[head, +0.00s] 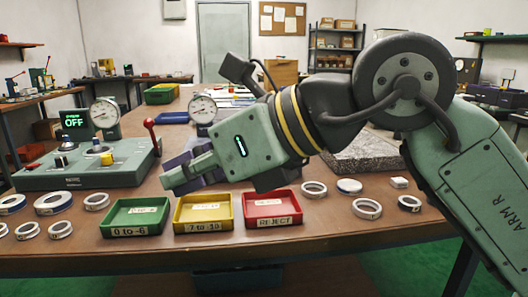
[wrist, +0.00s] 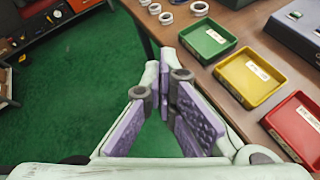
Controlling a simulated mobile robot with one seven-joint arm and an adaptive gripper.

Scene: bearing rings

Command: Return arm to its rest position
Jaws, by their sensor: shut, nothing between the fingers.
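My gripper (head: 172,180) is in the head view, held above the table behind the trays, pointing left. In the wrist view my gripper (wrist: 163,72) has purple pads and green fingers; it is shut and empty. My arm (head: 320,105) reaches in from the right and bends at a large round joint. The green tray (head: 112,222) labelled 0 to -6, the yellow tray (head: 178,219) and the red REJECT tray (head: 246,213) stand in a row near the front edge. No rings show inside them.
Several bearing rings lie left (head: 54,203) and right (head: 367,208) of the trays. A green gauge console (head: 85,172) with an OFF display stands at left. A second dial gauge (head: 203,108) and a granite block (head: 362,155) are behind. Green floor (wrist: 70,110) is open before the table.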

